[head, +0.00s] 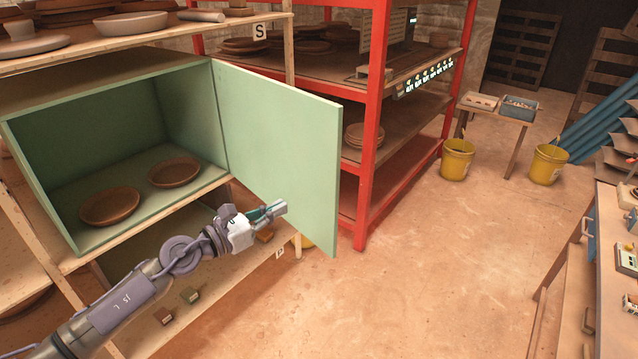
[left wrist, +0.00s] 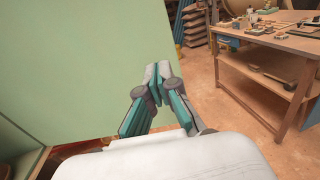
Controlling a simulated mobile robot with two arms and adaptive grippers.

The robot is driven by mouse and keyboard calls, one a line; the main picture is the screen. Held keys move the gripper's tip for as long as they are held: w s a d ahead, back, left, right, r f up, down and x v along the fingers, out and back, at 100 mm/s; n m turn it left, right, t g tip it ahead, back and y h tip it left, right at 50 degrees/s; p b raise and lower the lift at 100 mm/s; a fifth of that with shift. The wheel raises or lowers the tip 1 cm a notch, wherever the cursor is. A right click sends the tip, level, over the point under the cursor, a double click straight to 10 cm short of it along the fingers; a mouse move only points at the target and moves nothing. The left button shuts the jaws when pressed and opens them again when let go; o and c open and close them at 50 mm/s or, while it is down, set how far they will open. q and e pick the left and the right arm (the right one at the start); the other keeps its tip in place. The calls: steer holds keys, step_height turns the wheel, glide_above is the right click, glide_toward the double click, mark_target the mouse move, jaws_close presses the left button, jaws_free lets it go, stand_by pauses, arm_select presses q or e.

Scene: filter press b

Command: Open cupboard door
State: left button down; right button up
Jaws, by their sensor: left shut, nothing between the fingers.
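The green cupboard (head: 60,125) stands on the wooden shelf at the left, with its front open to view. Two brown plates lie inside, one at the left (head: 110,206) and one at the right (head: 174,171). The cupboard door (head: 280,150) is swung wide open, hinged on the cupboard's right side. My left gripper (head: 278,208) is shut and empty, in front of the lower part of the door's inner face. In the left wrist view the shut fingers (left wrist: 157,72) show against the green door (left wrist: 80,60). I cannot tell whether they touch it. My right gripper is not in view.
A red-framed rack (head: 373,120) with plates stands behind the door. Yellow buckets (head: 457,160) and a small table (head: 500,116) are at the back. A workbench (head: 612,270) stands at the right. The floor between is clear.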

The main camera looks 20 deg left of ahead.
mark_target(328, 183)
arm_select(q)
steer(key=p+x, duration=0.2)
steer(key=x, duration=0.8)
steer(key=shift+w+d+r+p, duration=0.15)
steer(key=shift+w+d+p, duration=0.1)
steer(key=shift+p, duration=0.05)
steer(key=shift+w+d, duration=0.25)
steer(key=shift+w, duration=0.3)
steer(key=shift+w+d, duration=0.15)
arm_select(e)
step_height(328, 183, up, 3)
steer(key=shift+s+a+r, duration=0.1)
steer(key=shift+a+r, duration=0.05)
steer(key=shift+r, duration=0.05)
